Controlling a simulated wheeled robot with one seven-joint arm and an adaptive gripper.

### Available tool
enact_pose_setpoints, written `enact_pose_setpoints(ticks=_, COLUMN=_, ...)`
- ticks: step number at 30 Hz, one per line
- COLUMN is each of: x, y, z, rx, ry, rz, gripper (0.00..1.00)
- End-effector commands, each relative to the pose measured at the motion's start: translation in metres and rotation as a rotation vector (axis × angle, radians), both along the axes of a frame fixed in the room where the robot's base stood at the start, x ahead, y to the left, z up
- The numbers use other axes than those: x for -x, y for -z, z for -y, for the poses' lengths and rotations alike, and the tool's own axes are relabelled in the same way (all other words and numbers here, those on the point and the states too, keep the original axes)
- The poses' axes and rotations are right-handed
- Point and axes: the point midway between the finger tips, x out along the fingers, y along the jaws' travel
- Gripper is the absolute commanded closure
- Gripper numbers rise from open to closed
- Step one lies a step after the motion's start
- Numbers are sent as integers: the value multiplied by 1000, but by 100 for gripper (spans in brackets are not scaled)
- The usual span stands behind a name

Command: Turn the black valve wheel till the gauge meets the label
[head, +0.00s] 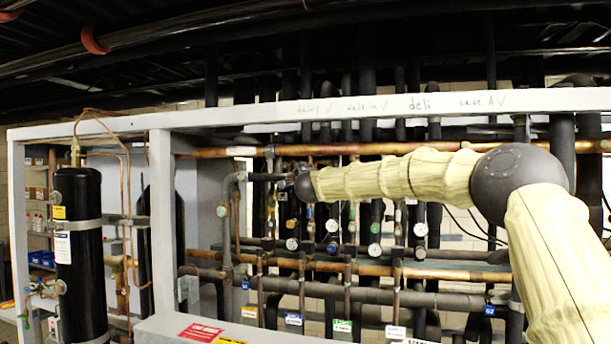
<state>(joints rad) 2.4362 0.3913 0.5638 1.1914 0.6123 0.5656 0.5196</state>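My arm, in a pale cover, reaches in from the right to the rack's pipes. My gripper (284,185) is at its far end, small and dark against dark pipes, so its fingers cannot be made out. I cannot pick out the black valve wheel; it may be hidden by my gripper or lost among the dark pipes. Several small round gauges hang among the pipes, including a white gauge (331,225), another gauge (292,243) and a gauge (420,229) further right. Their needles are too small to read.
A grey frame post (163,230) and a black cylinder (78,240) stand at the left. Copper pipes (400,149) cross the rack above and below the gauges. Coloured tags (342,325) hang along the bottom. A red sign (201,332) is on the lower ledge.

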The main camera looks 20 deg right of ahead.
Motion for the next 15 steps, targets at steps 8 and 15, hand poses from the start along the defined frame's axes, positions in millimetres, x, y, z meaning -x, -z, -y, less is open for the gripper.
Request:
enact_pose_setpoints(ticks=8, x=0, y=3, z=-7, rx=11, ry=-9, rz=-10, gripper=88)
enact_pose_setpoints(ticks=15, x=0, y=4, z=-8, rx=12, ry=-9, rz=-11, gripper=57)
